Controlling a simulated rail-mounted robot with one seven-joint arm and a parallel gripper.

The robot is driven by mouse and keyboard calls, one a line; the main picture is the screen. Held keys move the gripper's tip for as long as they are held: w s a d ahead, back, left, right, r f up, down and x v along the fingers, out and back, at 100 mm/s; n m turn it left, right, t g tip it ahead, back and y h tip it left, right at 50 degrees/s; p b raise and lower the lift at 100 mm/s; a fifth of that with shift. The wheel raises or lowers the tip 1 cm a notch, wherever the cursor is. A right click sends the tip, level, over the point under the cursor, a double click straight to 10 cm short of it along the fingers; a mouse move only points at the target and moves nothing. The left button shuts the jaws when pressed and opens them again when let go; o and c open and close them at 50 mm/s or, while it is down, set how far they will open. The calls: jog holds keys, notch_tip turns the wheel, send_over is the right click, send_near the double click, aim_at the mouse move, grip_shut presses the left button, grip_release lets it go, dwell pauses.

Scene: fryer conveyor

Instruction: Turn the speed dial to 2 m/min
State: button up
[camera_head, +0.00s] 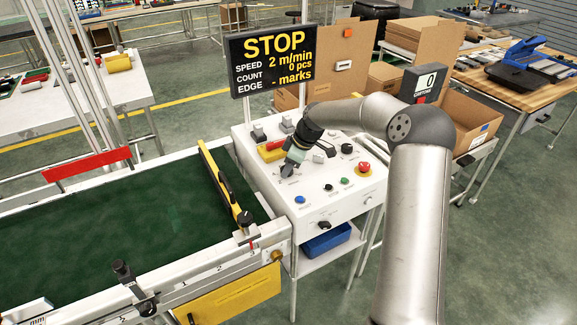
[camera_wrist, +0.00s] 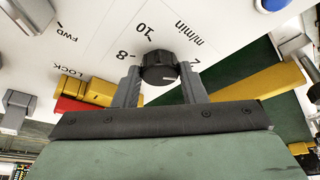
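The speed dial (camera_wrist: 159,67) is a black round knob on the white control panel (camera_head: 346,206). In the wrist view the printed marks 8, 10 and m/min show around its far side; the scale on its near side is hidden. My gripper (camera_wrist: 159,72) has one finger on each side of the dial and appears closed on it. In the head view my gripper (camera_head: 289,171) is down at the panel's left part and mostly covers the dial. The display (camera_head: 272,60) reads STOP, speed 2 m/min, count 0 pcs, edge - marks.
A red emergency button (camera_head: 364,167) and a blue button (camera_head: 300,199) are on the same panel. The green conveyor belt (camera_head: 100,235) with a yellow bar (camera_head: 222,185) lies to the left. A counter box (camera_head: 423,84) stands behind.

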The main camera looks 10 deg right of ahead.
jog(key=o, duration=0.3)
jog(key=b+v, duration=0.1)
jog(key=v, duration=1.6)
jog(key=shift+r, duration=0.25)
jog(key=s+a+f+m+g+h, duration=0.1)
jog(key=s+a+m+h, duration=0.45)
jog(key=s, duration=0.85)
jog(key=s+f+m, duration=0.3)
jog(key=s, duration=0.9)
jog(key=s+f+m+y, duration=0.1)
jog(key=s+f+m, duration=0.2)
jog(key=s, duration=1)
jog(key=shift+m+g, duration=0.3)
jog(key=shift+m, duration=0.25)
jog(key=shift+w+f+y, duration=0.1)
jog(key=shift+y, duration=0.15)
jog(key=shift+c, duration=0.3)
